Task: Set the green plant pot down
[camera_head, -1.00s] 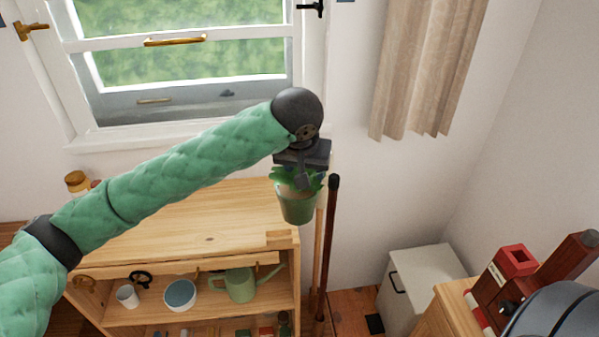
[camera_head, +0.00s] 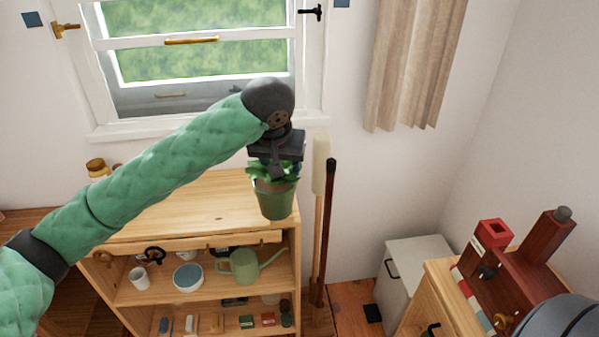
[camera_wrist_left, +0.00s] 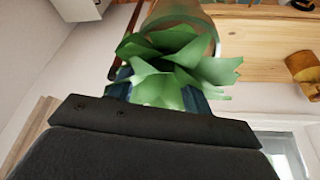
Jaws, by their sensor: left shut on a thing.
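The green plant pot (camera_head: 273,199) holds a leafy green plant and hangs upright below my left gripper (camera_head: 274,170), which is shut on it. In the head view the pot appears in front of the right end of the wooden shelf unit's top (camera_head: 190,208); I cannot tell its exact height above it. The left wrist view shows the leaves (camera_wrist_left: 170,65) between the fingers and part of the pot (camera_wrist_left: 185,15) beyond them. The fingertips are mostly hidden by leaves. My right gripper is not in view.
The shelf top is mostly clear, with an amber jar (camera_head: 97,167) at its back left. A watering can (camera_head: 243,265), bowl (camera_head: 188,277) and mug (camera_head: 139,277) sit on the shelf below. Long poles (camera_head: 326,230) lean at the right. A window (camera_head: 190,60) is behind.

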